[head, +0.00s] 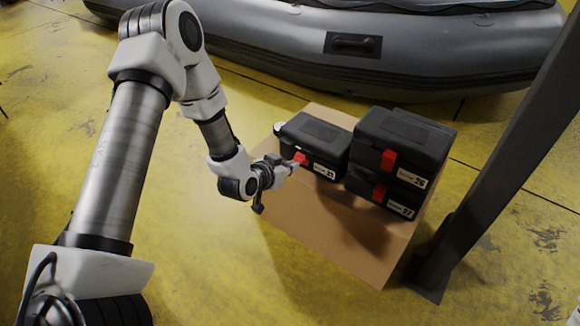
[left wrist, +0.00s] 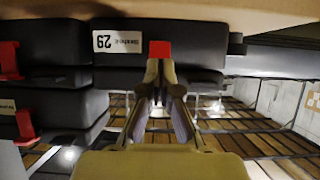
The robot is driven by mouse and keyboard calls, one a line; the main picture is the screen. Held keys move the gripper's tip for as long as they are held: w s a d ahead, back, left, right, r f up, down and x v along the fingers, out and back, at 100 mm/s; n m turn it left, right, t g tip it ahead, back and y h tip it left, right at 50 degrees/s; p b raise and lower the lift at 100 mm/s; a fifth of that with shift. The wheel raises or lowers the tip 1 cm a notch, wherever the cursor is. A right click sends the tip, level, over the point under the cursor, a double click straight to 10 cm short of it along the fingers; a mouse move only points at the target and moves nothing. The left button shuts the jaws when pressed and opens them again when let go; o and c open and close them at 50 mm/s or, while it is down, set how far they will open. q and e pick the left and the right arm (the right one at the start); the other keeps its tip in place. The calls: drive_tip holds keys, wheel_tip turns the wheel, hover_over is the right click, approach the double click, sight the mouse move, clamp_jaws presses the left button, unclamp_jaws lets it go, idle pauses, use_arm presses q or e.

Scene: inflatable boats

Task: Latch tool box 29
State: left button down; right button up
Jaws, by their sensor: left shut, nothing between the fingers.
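Tool box 29 (head: 318,136) is a black case with a dark lid, a white label and a red latch (head: 301,158) on its front. It sits on the left of a brown cardboard surface, and its lid looks down. My left gripper (head: 294,166) is shut and empty, right in front of the latch. In the left wrist view, the box (left wrist: 200,45) appears upside down with its label, and the gripper's fingertips (left wrist: 160,66) are at the red latch (left wrist: 160,48). I cannot tell whether they touch it or whether the latch is fastened.
Two stacked black tool boxes (head: 404,140) with red latches stand close on the right. The brown cardboard surface (head: 370,257) is bare in front. A dark post (head: 500,150) rises at the right, and a grey inflatable boat (head: 430,55) lies behind.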

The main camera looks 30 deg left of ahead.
use_arm(q)
drive_tip(key=shift+w+r+p, duration=0.4)
drive_tip(key=shift+r+p, duration=0.15)
drive_tip(key=shift+r, duration=0.1)
drive_tip(key=shift+w+r+p, duration=0.25)
drive_tip(key=shift+w+p, duration=0.15)
idle(0.4)
